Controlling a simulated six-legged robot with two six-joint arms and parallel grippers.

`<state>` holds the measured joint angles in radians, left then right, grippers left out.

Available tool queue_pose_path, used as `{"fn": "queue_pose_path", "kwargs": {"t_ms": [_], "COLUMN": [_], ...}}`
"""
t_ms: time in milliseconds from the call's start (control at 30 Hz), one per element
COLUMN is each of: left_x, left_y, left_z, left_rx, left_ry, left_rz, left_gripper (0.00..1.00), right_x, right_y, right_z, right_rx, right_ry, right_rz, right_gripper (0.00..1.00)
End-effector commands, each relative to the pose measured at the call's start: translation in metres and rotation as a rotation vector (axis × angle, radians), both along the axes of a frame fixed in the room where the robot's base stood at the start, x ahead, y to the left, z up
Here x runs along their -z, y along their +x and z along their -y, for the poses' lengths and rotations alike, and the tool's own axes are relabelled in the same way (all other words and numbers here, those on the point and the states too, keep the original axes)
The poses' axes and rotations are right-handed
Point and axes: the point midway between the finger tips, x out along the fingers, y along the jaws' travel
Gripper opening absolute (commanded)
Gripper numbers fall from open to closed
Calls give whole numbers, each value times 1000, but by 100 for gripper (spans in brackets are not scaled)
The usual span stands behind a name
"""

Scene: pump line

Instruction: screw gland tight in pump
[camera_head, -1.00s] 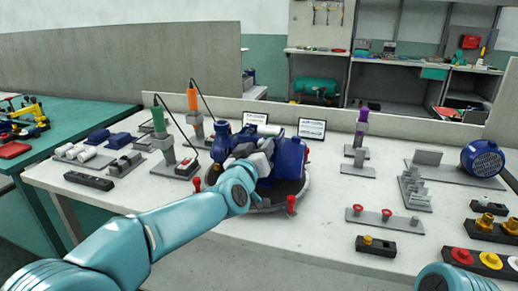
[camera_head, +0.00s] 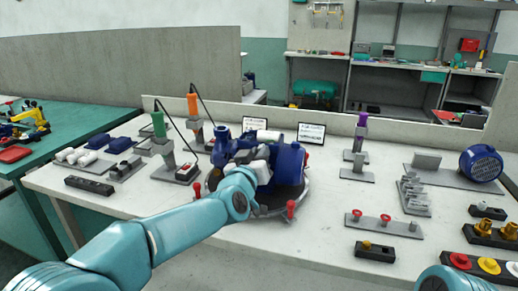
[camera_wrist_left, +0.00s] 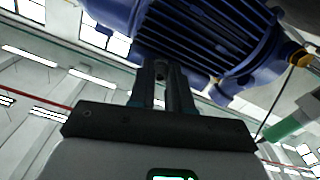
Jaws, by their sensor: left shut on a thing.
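The blue pump (camera_head: 290,160) stands on a round dark turntable-like base (camera_head: 270,209) with red knobs on the bench. Its finned blue body (camera_wrist_left: 205,35) fills the top of the left wrist view. My left gripper (camera_head: 257,166) is at the near side of the pump, with its two fingers (camera_wrist_left: 166,88) pointing at the body and close together. It is shut on a small part at the pump, which I take to be the gland; the part is mostly hidden by the fingers and the pump. My right gripper is out of view.
A green-handled tool (camera_head: 158,125) and an orange-handled tool (camera_head: 193,104) stand in holders behind left, with cables. A grey rack with red knobs (camera_head: 385,219) and a black block (camera_head: 375,250) lie to the right.

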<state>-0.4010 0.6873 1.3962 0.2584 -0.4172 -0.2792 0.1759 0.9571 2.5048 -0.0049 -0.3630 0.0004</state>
Motion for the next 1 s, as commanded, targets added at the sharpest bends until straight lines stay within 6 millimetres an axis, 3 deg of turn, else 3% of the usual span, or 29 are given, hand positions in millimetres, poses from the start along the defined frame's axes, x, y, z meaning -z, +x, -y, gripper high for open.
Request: {"fn": "queue_pose_path", "kwargs": {"t_ms": [533,567,600,800,833,900,1000], "left_x": [0,1,1,0,0,0,0], "left_y": [0,0,0,0,0,0,0], "left_z": [0,0,-1,0,0,0,0], "left_rx": [0,0,0,0,0,-1,-1], "left_ry": [135,135,133,131,131,131,130], "left_rz": [44,44,44,44,44,45,44], "left_gripper": [0,21,30,30,37,60,60], "right_x": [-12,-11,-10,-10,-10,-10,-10], "right_y": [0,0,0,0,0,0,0], "right_z": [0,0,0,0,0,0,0], "right_rx": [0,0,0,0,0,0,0], "right_ry": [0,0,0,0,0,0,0], "right_rz": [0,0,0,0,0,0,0], "right_gripper": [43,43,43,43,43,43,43]}}
